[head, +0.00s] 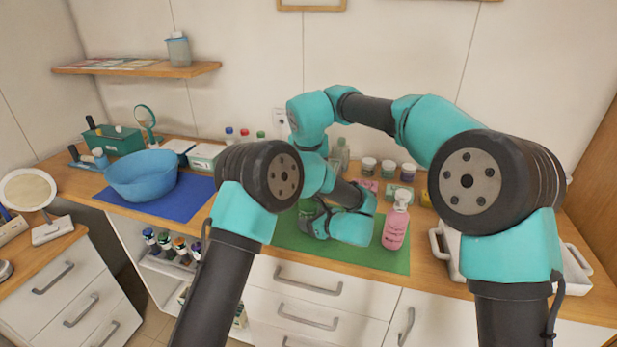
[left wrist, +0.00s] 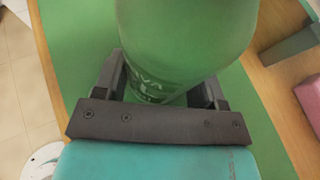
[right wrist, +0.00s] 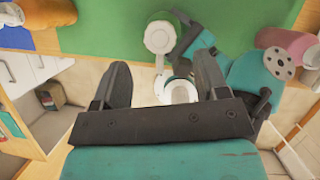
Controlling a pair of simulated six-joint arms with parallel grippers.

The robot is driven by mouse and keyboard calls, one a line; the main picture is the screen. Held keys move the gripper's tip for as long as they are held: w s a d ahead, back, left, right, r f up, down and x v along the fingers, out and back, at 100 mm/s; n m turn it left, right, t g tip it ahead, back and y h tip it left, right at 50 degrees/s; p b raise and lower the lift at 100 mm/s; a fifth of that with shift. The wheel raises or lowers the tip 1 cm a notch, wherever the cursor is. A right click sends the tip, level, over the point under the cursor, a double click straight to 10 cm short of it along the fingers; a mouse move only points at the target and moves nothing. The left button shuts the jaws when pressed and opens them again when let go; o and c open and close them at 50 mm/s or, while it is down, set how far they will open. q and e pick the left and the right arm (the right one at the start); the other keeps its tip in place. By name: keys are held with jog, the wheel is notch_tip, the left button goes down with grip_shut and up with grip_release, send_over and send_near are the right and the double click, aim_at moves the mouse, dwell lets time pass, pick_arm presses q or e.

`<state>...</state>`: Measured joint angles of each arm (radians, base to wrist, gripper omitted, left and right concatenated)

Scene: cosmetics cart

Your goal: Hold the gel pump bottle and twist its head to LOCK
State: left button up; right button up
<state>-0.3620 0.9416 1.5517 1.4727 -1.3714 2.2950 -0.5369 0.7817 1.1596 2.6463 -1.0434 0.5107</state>
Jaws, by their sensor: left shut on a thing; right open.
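The gel pump bottle (head: 306,206) is green and stands at the green mat, mostly hidden in the head view by my arms. My left gripper (head: 313,224) is shut on its body from the side. In the left wrist view the clear green body (left wrist: 185,40) fills the space between the fingers. In the right wrist view its white round pump head (right wrist: 160,36) shows from above, with the spout pointing down the picture. My right gripper (right wrist: 162,72) is open and empty, its fingers spread to either side below the head in that view. The head view hides the right fingers.
A pink pump bottle (head: 395,228) stands to the right on the green mat (head: 345,258). Small jars (head: 388,168) stand behind it. A white tray (head: 578,270) is at the far right. A blue bowl (head: 142,178) sits on a blue mat at left.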

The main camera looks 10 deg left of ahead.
jog(key=x, duration=0.5)
jog(key=shift+w+f, duration=0.1)
jog(key=shift+f, duration=0.3)
jog(key=shift+c, duration=0.2)
jog(key=c, duration=0.9)
